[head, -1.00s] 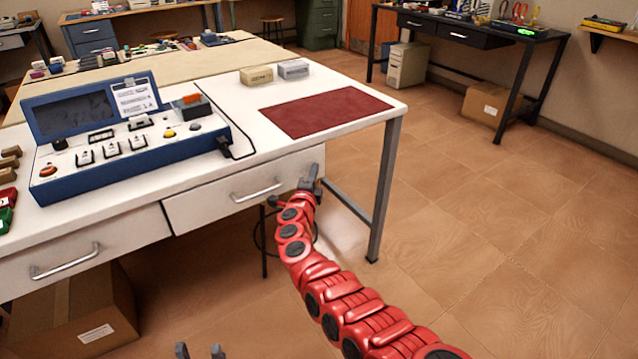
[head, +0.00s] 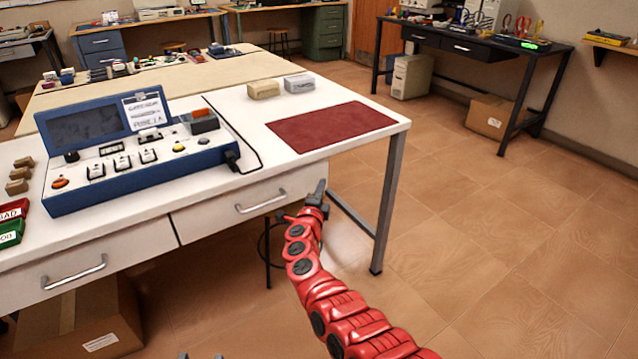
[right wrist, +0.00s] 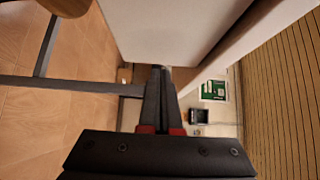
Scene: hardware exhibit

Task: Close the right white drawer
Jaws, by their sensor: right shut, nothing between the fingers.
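The right white drawer (head: 215,213) is under the white tabletop, with a metal bar handle (head: 262,202). In the head view its front looks nearly in line with the left drawer; I cannot tell if a small gap is left. My right gripper (head: 320,188) is at the drawer's right end, right of the handle. In the right wrist view its dark fingers (right wrist: 160,70) are together and empty, with their tips at the edge of a white panel; I cannot tell if they touch. My left gripper (head: 201,356) shows only two separated fingertips at the bottom edge.
The left drawer (head: 90,258) has its own handle. On the white tabletop are a blue console (head: 140,165), a red mat (head: 330,126) and two small boxes (head: 298,83). A grey table leg (head: 388,205) stands right of my right gripper. The tiled floor to the right is open.

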